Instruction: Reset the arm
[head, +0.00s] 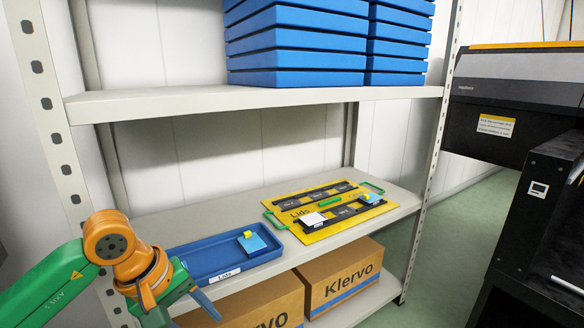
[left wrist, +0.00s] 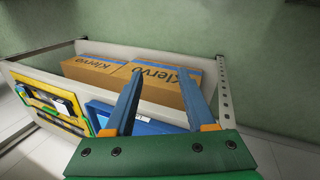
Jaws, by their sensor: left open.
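My left arm comes in from the lower left in the head view. Its gripper (head: 208,300) is in front of the shelf's front edge, near the blue tray. In the left wrist view my left gripper (left wrist: 161,74) has its two blue fingers spread apart with nothing between them. The cartons and a part of the blue tray (left wrist: 150,126) show behind the fingers. My right gripper is in neither view.
The middle shelf (head: 160,222) holds a blue tray (head: 200,268) with a light-blue block and yellow piece (head: 252,244), and a yellow board (head: 275,207) with dark strips. Klervo cartons (head: 341,275) stand below. Blue trays (head: 297,45) are stacked above. A dark machine (head: 510,115) stands right.

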